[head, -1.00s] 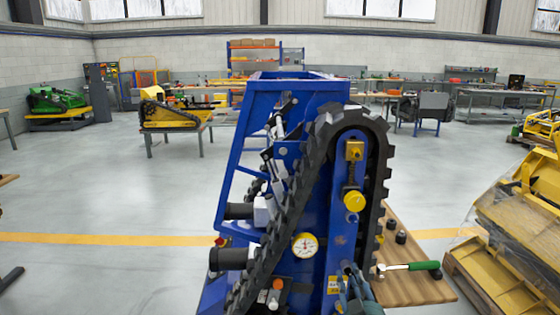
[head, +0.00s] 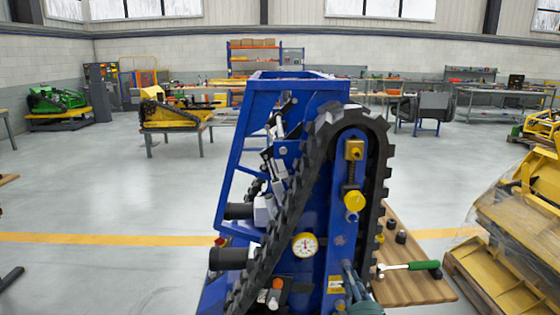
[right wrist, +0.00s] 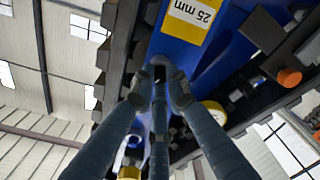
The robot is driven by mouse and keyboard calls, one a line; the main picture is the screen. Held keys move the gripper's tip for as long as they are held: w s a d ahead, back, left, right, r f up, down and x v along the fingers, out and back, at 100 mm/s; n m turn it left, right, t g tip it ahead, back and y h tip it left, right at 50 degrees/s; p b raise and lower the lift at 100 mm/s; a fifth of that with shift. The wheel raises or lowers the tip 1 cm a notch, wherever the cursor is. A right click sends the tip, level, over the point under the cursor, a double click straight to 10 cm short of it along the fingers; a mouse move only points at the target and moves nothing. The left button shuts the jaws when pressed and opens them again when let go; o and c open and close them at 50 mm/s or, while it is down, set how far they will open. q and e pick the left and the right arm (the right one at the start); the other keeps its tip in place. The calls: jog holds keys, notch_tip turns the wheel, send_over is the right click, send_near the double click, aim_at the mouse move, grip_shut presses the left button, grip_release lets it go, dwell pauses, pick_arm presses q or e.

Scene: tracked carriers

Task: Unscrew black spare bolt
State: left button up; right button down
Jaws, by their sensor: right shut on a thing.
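The blue tracked carrier (head: 340,215) stands upright in front of me, with a black rubber track (head: 300,190) around its frame. My right gripper (head: 350,268) is low at the carrier's blue plate in the head view, beside a small yellow label. In the right wrist view its fingers (right wrist: 158,78) close around a small black piece, which looks like the black spare bolt (right wrist: 159,73). The fingertips hide most of it, and its thread cannot be seen. A yellow "25 mm" label (right wrist: 188,18) is just above it on the blue plate. My left gripper is out of view.
A round gauge (head: 305,245) and an orange cap (head: 277,284) are left of the right gripper. A wooden bench (head: 405,285) at right holds a green-handled tool (head: 424,265) and several small dark parts. Yellow machinery (head: 520,220) stands far right. Open floor lies at left.

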jog(key=n+p, duration=0.1)
jog(key=n, duration=0.9)
jog(key=n+p, duration=0.2)
jog(key=n, duration=0.7)
jog(key=shift+n, duration=0.3)
jog(key=c, duration=1.9)
grip_release()
jog(key=shift+o, duration=0.2)
